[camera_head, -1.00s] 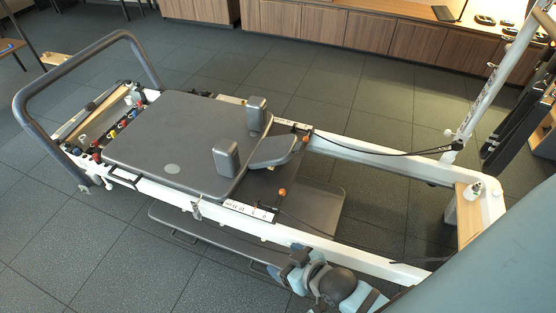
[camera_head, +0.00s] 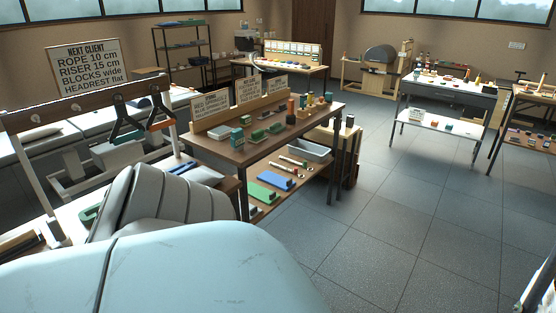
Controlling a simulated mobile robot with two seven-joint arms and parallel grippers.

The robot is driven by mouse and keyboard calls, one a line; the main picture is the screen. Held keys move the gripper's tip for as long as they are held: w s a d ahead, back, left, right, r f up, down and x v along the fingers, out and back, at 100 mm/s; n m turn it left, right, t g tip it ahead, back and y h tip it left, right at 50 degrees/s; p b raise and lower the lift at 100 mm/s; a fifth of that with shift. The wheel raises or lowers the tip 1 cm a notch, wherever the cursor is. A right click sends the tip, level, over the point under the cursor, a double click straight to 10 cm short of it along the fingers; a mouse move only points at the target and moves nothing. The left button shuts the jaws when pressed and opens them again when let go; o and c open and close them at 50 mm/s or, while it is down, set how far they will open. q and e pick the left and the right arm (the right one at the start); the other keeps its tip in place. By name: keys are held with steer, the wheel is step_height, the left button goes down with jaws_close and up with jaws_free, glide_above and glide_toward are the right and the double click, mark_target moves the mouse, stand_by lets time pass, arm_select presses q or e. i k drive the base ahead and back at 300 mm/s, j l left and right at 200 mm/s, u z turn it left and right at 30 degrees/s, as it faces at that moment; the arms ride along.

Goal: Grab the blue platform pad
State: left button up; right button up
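A green piece also lies near the front one. Neither of my grippers is in view.
The brown table (camera_head: 300,124) holds signs, green blocks and small items; a grey bin (camera_head: 311,149) is on its lower shelf. A "next client" sign (camera_head: 97,66) stands at left. A white table (camera_head: 437,128) is at right. The tiled floor (camera_head: 390,230) between is clear.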

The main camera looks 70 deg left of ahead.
mark_target(277, 181)
steer(key=u, duration=2.45)
